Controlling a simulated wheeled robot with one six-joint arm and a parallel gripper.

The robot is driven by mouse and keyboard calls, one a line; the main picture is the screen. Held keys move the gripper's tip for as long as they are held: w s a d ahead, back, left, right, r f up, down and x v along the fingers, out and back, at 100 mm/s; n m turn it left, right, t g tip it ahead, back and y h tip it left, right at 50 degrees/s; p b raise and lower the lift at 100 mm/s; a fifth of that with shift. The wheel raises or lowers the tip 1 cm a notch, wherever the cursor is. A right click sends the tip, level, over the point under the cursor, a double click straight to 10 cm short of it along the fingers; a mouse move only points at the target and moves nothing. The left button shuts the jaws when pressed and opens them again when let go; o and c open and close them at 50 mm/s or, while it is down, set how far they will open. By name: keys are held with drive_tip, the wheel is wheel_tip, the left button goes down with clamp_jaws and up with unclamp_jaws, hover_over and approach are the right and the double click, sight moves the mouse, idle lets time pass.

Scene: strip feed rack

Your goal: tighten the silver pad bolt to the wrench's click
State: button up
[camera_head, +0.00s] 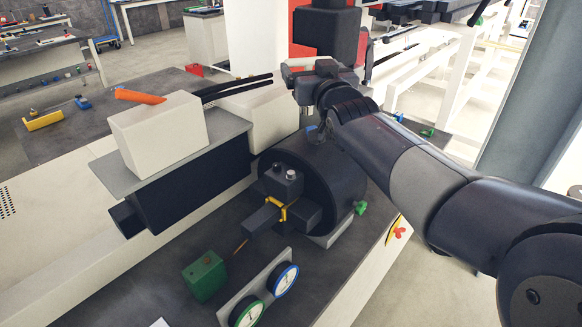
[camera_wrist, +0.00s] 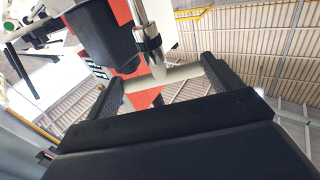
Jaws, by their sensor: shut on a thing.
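A silver bolt head (camera_head: 291,173) sits on a dark block at the front of the black drum (camera_head: 329,203). My gripper (camera_head: 301,71) is above and behind that block, clear of the bolt. It is shut on a pale grey bar (camera_head: 298,63), which looks like the wrench's handle. In the wrist view my gripper (camera_wrist: 163,74) has this bar (camera_wrist: 182,75) across between its two dark fingers. A silver rod (camera_wrist: 142,14) with a dark collar appears beyond the bar. Whether the rod joins the bar is unclear.
Two dial gauges, one green-ringed (camera_head: 246,314) and one blue-ringed (camera_head: 283,281), stand in front of the drum, near a green block (camera_head: 204,276). A yellow clip (camera_head: 282,212) is on the dark jaws.

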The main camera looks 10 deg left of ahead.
drive_tip(key=shift+w+a+r+n+g+y+p, duration=0.15)
drive_tip(key=shift+a+r+n+g+y+p, duration=0.15)
drive_tip(key=shift+y+p, duration=0.25)
drive_tip(key=shift+w+a+r+n+g+y+p, duration=0.1)
drive_tip(key=shift+r+n+g+y+p, duration=0.15)
drive_tip(key=shift+n+y+p, duration=0.3)
drive_tip(key=shift+a+n+g+y+p, duration=0.25)
drive_tip(key=shift+n+g+y+p, duration=0.45)
drive_tip(key=shift+p, duration=0.45)
drive_tip(key=s+f+n+g+y+p, duration=0.5)
drive_tip(key=f+n+g+y+p, duration=0.2)
drive_tip(key=g, duration=0.5)
drive_tip(key=shift+s+f+n+p, duration=0.3)
drive_tip(key=shift+n+p, duration=0.25)
drive_tip(key=shift+n, duration=0.1)
drive_tip(key=shift+d, duration=0.1)
drive_tip(key=shift+f+b, duration=1.55)
drive_tip(key=shift+f, duration=0.75)
drive_tip(key=shift+f+b, duration=0.8)
drive_tip(key=shift+f, duration=0.4)
drive_tip(key=shift+s+m+t, duration=0.1)
drive_tip(key=shift+m+t, duration=0.2)
drive_tip(key=shift+t, duration=0.25)
